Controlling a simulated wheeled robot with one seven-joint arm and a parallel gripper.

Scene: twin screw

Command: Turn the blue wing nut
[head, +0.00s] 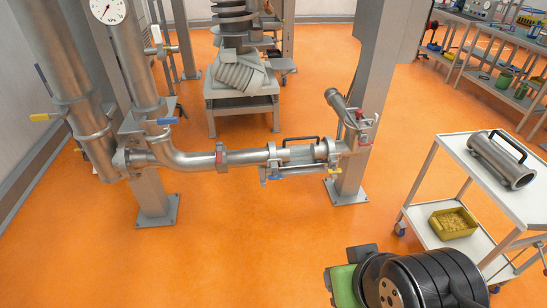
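A small blue part (274,177), which looks like the blue wing nut, sits low at the left end of a short pipe section (300,153) with a black handle. A small yellow part (334,171) sits at the right end of the same section. The steel pipe line (190,160) runs level between a tall column on the left and a grey post on the right. The blue part is too small to tell which way its wings point. Part of my arm shows at the bottom right, well apart from the pipe. I cannot make out my gripper's fingers.
A white trolley (462,160) on the right carries a steel cylinder (503,160) with a black handle; a yellow bin (453,223) is on its lower shelf. A blue valve lever (167,121) and a yellow one (40,117) are at the left. Orange floor before the pipe is clear.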

